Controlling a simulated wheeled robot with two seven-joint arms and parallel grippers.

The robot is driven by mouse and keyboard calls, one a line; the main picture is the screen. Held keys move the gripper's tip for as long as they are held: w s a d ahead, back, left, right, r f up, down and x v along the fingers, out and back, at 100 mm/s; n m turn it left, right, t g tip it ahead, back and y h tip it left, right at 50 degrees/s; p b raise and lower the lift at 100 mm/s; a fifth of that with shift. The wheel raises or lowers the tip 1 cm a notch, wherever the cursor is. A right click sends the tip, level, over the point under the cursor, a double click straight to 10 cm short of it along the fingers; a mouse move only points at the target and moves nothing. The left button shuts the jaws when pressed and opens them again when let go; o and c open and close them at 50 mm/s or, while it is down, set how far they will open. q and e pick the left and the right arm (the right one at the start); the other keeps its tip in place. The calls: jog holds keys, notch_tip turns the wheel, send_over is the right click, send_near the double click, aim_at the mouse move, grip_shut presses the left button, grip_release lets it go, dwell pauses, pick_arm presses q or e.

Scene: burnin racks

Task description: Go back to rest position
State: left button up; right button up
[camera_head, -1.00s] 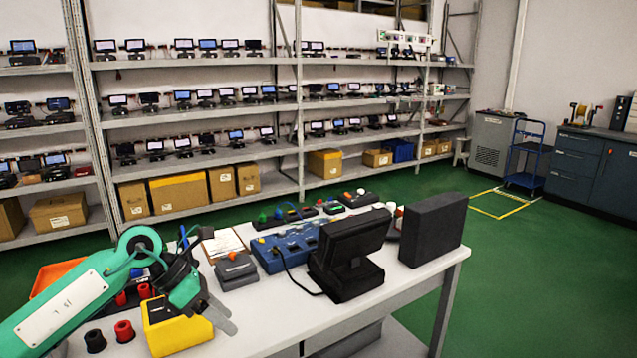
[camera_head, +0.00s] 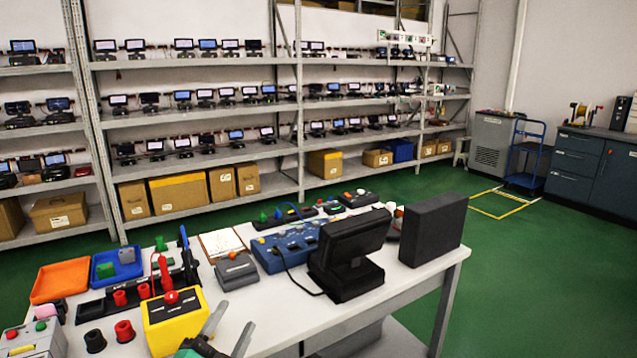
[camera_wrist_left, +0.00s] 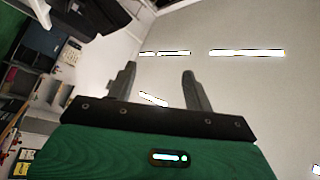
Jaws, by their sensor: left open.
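My left gripper (camera_head: 229,335) is at the bottom edge of the head view, in front of the table's near side. Its two grey fingers are spread apart with nothing between them. In the left wrist view the fingers of my left gripper (camera_wrist_left: 160,90) are also apart and empty, with the ceiling and its lights behind them. A yellow box with a red button (camera_head: 174,322) stands on the table just left of the fingers; I cannot tell whether they touch. My right gripper is not in view.
The white table (camera_head: 262,303) holds a black monitor (camera_head: 348,248), a dark upright block (camera_head: 432,229), a blue device (camera_head: 285,250), an orange tray (camera_head: 61,281) and a blue tray (camera_head: 117,264). Shelves of small screens stand behind. Green floor is clear to the right.

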pick_arm(q)
jog(key=s+a+f+n+g+y, duration=0.3)
jog(key=s+f+n+g, duration=0.15)
jog(key=f, duration=0.35)
jog(key=s+a+f+n+g+y, duration=0.3)
jog(key=s+a+f+n+y, duration=0.15)
jog(key=f, duration=0.45)
jog(key=s+f+n+g+h, duration=0.15)
jog(key=s+f+g, duration=0.3)
jog(key=s, duration=0.45)
jog(key=s+f+n+g, duration=0.2)
jog(key=s+f+g, duration=0.25)
jog(key=s, duration=0.55)
notch_tip(320, 180, down, 28)
jog(key=g+p, duration=0.2)
jog(key=p, duration=0.2)
jog(key=s+a+f+p, duration=0.3)
jog(key=s+f, duration=1.3)
jog(key=s, duration=0.3)
jog(key=shift+s+a+f+g, duration=0.15)
jog(key=shift+s+a+g, duration=0.05)
jog(key=shift+s+g, duration=0.2)
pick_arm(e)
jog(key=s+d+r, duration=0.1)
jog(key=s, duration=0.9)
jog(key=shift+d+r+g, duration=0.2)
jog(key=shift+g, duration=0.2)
